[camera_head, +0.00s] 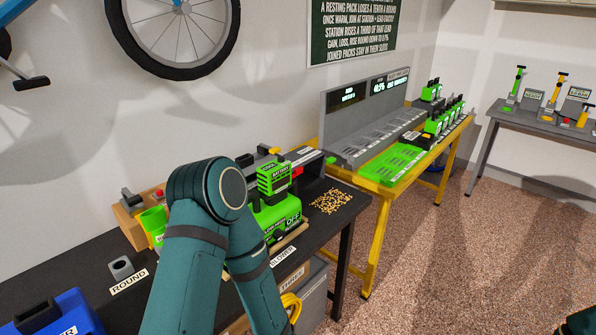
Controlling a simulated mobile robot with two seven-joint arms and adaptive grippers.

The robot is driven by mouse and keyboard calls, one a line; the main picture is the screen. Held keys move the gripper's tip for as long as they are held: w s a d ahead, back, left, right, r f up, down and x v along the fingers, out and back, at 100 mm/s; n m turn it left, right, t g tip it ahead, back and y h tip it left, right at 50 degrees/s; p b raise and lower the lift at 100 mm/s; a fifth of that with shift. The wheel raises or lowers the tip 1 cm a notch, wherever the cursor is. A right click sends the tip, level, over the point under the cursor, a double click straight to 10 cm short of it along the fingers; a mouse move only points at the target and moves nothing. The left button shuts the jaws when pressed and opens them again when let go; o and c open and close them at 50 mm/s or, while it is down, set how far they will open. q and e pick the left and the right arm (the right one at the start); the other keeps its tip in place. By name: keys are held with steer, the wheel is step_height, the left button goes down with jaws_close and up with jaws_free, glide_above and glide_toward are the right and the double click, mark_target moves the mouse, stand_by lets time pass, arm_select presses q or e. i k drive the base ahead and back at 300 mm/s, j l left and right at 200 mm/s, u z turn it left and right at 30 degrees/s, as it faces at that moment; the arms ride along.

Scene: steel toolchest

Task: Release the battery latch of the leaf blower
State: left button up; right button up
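The leaf blower (277,214) is a green machine on the dark bench, behind and right of my teal arm, which covers its left part. It carries an "OFF" marking, and a "BLOWER" label lies in front of it. A green block marked "BATTERY" (273,179) sits upright on top of it. A small yellow piece (274,150) shows just behind the battery; I cannot tell whether it is the latch. My bent arm fills the lower middle, but its gripper is out of view. Only a teal edge of my other arm shows at bottom right, without its gripper.
A grey charging station (366,125) on a yellow-framed table (385,212) stands right of the bench (172,268). A blue case (62,312) sits at lower left. A grey bin with a yellow coil (291,307) is below. Brown bits (331,201) lie right of the blower. Open floor is at right.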

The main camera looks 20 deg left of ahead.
mark_target(298, 170)
steer(key=i+l+u, duration=0.15)
steer(key=u, duration=1.45)
steer(key=l+u, duration=0.85)
steer(key=k+l+u, duration=0.1)
steer(key=l, duration=0.6)
steer(key=k+l+u, duration=0.15)
steer(key=l, duration=0.2)
steer(key=k+l+u, duration=0.1)
steer(key=l, duration=0.25)
